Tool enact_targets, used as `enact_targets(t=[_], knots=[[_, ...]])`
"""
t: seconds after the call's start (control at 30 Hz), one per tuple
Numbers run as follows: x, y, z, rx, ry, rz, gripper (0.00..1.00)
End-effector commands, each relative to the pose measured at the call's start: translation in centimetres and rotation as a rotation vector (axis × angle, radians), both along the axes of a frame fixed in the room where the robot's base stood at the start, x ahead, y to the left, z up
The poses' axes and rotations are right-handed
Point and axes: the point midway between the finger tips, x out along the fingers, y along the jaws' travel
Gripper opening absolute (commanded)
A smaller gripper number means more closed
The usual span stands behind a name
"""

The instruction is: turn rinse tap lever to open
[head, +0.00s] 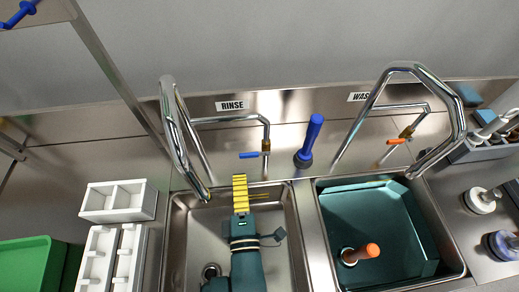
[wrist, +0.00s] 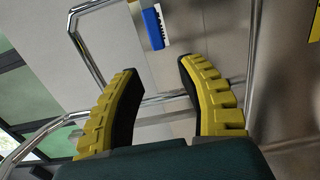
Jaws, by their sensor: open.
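The rinse tap's blue lever (head: 250,155) sits at the base of its chrome pipe, behind the left sink, and lies roughly sideways in the head view. In the wrist view a blue piece (wrist: 152,29), which looks like this lever, shows beyond the fingertips, towards the top. My gripper (head: 240,179) is over the left sink, just in front of the lever and slightly left of it. In the wrist view my gripper (wrist: 158,65) has its two yellow, black-padded fingers spread with nothing between them. No contact with the lever is visible.
The rinse spout (head: 183,140) arches close to the left of my gripper. A blue upright handle (head: 310,140) stands to the right. The wash tap's orange lever (head: 396,141) and a teal-lined sink (head: 385,215) are further right. White bins (head: 118,200) stand left.

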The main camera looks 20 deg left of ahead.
Motion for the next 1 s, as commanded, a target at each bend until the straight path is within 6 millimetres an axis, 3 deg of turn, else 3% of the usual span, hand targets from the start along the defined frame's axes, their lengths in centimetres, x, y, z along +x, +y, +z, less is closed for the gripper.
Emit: enact_targets(t=[0.8, 1.0], knots=[[6.0, 2.9, 0.1, 0.002, 0.001, 0.000, 0.39], [6.5, 3.2, -0.1, 0.002, 0.001, 0.000, 0.39]])
